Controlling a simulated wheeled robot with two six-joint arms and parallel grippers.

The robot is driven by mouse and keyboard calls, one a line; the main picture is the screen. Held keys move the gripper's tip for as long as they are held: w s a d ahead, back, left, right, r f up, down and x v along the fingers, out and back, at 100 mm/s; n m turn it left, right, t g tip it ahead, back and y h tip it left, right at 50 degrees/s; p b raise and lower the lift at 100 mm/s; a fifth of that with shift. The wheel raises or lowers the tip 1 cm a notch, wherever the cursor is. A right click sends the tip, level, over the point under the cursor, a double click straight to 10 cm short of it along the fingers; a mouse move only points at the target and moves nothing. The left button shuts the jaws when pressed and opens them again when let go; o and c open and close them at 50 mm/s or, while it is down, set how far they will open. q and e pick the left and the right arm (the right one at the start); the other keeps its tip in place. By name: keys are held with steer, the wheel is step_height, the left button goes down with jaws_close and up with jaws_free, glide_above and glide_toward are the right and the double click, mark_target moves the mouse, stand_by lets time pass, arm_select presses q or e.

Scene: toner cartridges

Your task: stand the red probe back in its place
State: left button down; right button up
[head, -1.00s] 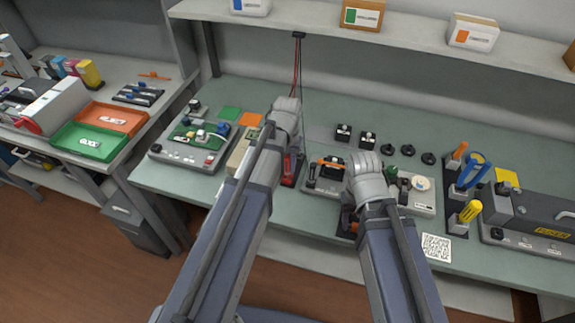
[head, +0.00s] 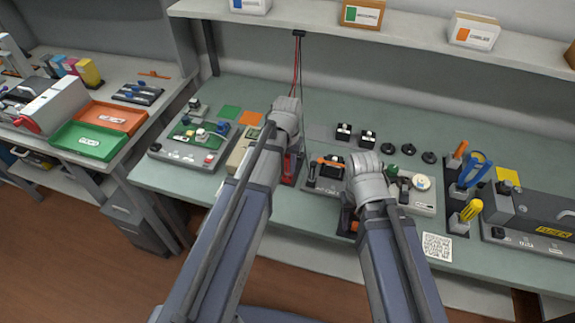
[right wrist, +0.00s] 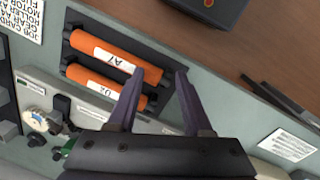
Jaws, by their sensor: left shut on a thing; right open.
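My left gripper (head: 286,118) is over the left middle of the bench. Its fingertips are hidden behind my own wrist and arm. A red lead (head: 296,65) hangs from a hook under the shelf and runs down behind that wrist. The red probe itself is hidden there, and its tilt cannot be seen. A dark block with red on it (head: 291,168) shows just right of my left forearm; most of it is covered. My right gripper (right wrist: 160,85) is open and empty, above orange cartridges (right wrist: 120,55) in a dark tray.
A grey board with small parts (head: 187,150) lies left of my left arm. A grey unit with an orange-topped piece (head: 326,170) lies between the arms. Tools in a dark stand (head: 465,185) and a fuser unit (head: 545,215) are at right.

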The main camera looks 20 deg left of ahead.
mark_target(286, 158)
arm_select(q)
steer(key=shift+f+b, duration=0.45)
steer(key=shift+f, duration=0.05)
arm_select(e)
steer(key=shift+f, duration=0.5)
arm_select(q)
steer(key=shift+s+a+f+b, duration=0.1)
steer(key=shift+s+f+b, duration=0.25)
steer(key=shift+b, duration=0.15)
arm_select(e)
steer(key=shift+s+a+f, duration=0.1)
steer(key=shift+s+f, duration=0.2)
steer(key=shift+f, duration=0.05)
arm_select(q)
steer(key=c, duration=0.6)
jaws_free()
arm_select(e)
steer(key=shift+s, duration=0.15)
